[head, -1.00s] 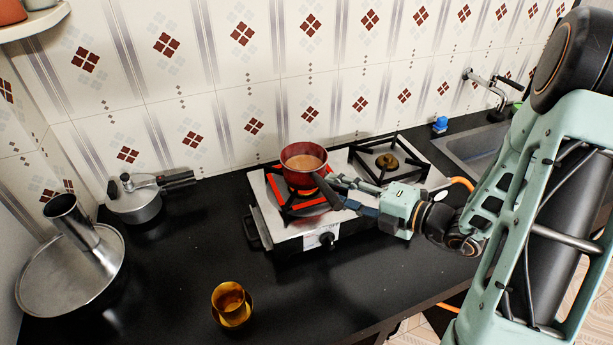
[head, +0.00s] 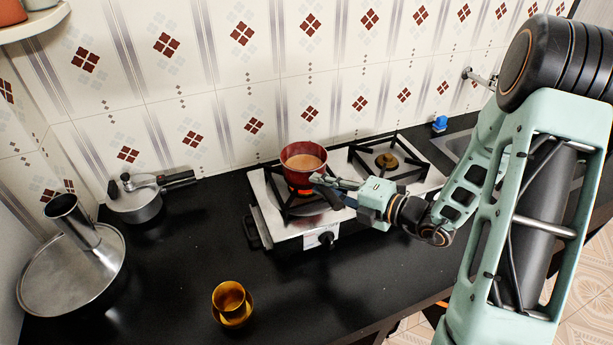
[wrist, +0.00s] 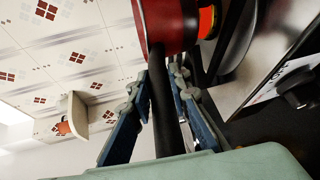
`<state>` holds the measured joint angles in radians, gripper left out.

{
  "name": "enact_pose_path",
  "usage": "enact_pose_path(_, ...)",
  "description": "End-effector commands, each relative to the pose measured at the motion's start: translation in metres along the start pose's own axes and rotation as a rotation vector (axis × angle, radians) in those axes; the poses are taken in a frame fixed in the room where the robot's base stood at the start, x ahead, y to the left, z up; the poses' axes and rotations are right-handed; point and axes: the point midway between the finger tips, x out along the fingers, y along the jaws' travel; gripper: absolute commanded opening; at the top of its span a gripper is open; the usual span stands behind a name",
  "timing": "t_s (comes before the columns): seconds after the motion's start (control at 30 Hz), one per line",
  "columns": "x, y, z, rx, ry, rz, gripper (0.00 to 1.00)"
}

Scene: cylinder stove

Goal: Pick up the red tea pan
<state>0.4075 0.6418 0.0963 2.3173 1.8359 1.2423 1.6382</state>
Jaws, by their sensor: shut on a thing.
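The red tea pan (head: 304,168) holds brown liquid and sits upright over the left burner of the stove (head: 283,227). Whether its base touches the grate is hard to tell. Its black handle (head: 332,197) points toward the front right. My gripper (head: 328,188) comes from the right and is shut on the handle. In the wrist view, the fingers of my gripper (wrist: 161,85) lie on both sides of the dark handle (wrist: 165,110), and the red pan side (wrist: 165,25) is just beyond. An orange glow (wrist: 207,22) shows by the pan's base.
The right burner (head: 386,161) is empty. A pressure cooker (head: 137,203) and a large metal lid-like pan (head: 72,278) are at the left. A blue-capped item (head: 440,124) stands near the sink. The counter between is clear.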

Motion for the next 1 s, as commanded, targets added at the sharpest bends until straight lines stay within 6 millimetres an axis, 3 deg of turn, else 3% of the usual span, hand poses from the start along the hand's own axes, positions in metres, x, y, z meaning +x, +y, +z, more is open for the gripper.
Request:
enact_pose_path(0.67,-0.001,0.005,0.001,-0.003,0.000,0.005,0.00)
enact_pose_path(1.0,-0.014,0.027,0.003,-0.004,0.008,0.005,0.00)
